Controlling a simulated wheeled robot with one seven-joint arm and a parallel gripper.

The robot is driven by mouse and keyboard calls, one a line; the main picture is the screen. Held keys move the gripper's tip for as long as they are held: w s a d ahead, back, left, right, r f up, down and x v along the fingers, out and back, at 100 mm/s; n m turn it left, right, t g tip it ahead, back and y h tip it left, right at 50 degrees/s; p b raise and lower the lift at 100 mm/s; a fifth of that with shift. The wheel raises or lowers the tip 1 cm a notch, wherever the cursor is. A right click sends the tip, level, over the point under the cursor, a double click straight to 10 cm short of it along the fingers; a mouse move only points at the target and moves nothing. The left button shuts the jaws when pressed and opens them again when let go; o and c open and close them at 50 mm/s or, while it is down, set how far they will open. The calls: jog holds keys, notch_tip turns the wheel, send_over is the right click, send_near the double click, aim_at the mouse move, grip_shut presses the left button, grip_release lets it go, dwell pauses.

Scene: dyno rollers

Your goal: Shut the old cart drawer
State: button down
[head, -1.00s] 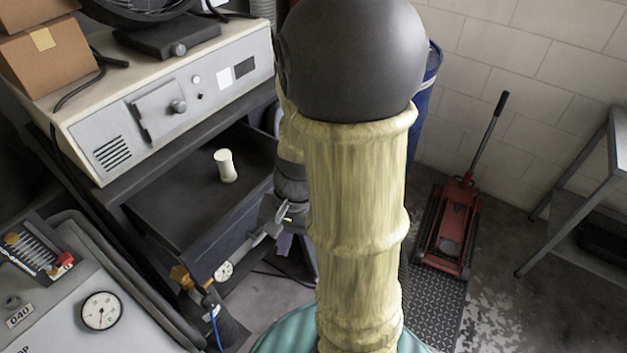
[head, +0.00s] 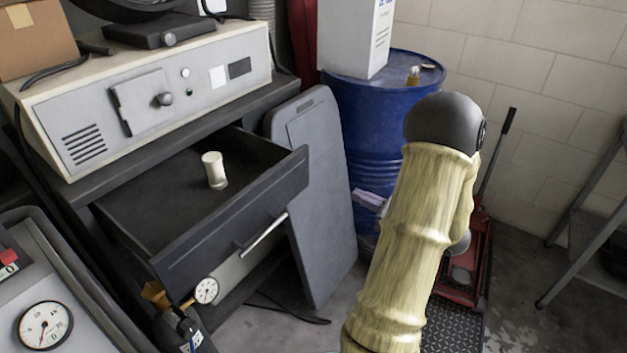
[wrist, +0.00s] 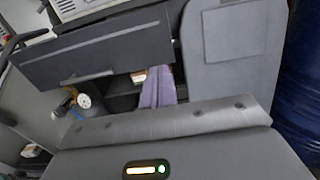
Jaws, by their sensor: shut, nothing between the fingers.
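The old cart's drawer (head: 237,220) is dark grey and stands pulled out, its inside showing from above. A small white cylinder (head: 214,170) stands upright in it. The drawer front carries a pale bar handle (head: 264,235); in the wrist view the front (wrist: 100,48) spans the upper left. My gripper (head: 368,201) is right of the drawer in the head view, partly hidden by my sleeved arm. In the wrist view its lavender fingers (wrist: 158,88) are together and empty, appearing below the drawer front's right end. I see no contact with the drawer.
A grey panel (head: 318,200) leans right beside the drawer. Behind it is a blue drum (head: 365,125) with a white container on top. A red floor jack (head: 470,265) stands at right. A gauge (head: 206,290) is below the drawer front. Some floor in front is open.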

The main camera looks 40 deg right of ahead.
aim_at(303, 171)
jog(key=shift+w, duration=0.1)
jog(key=x, duration=1.4)
